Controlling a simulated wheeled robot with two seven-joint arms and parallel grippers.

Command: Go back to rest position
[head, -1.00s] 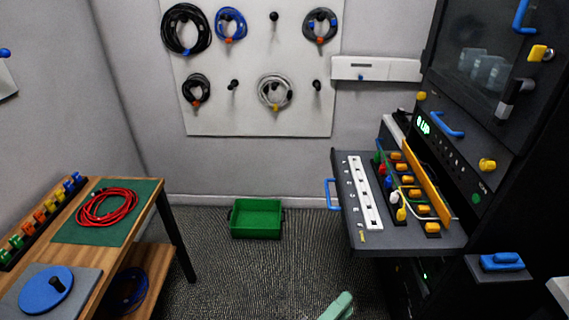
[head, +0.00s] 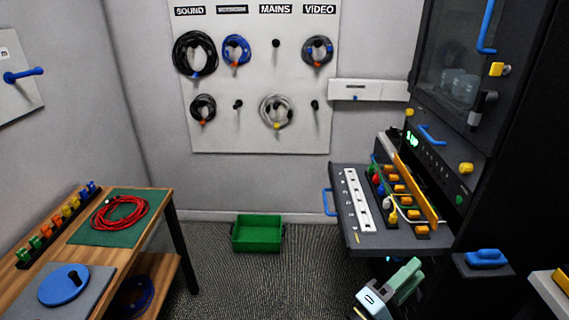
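My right gripper (head: 409,279), pale green and white, shows at the bottom right of centre, below the pulled-out rack shelf (head: 385,237). It is over the dark carpet, apart from the shelf and the bins. No cable shows in it, but the gap between its fingers is not clear. My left gripper is not in view. A red coiled cable (head: 119,213) lies on the green mat (head: 104,238) on the wooden table. Black, blue and grey coils hang on the white wall board (head: 255,140).
A green bin (head: 257,234) stands on the floor by the back wall. The black rack (head: 490,130) fills the right side, with its shelf and blue handle (head: 328,202) jutting out. The wooden table (head: 160,203) stands at left. Carpet between them is clear.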

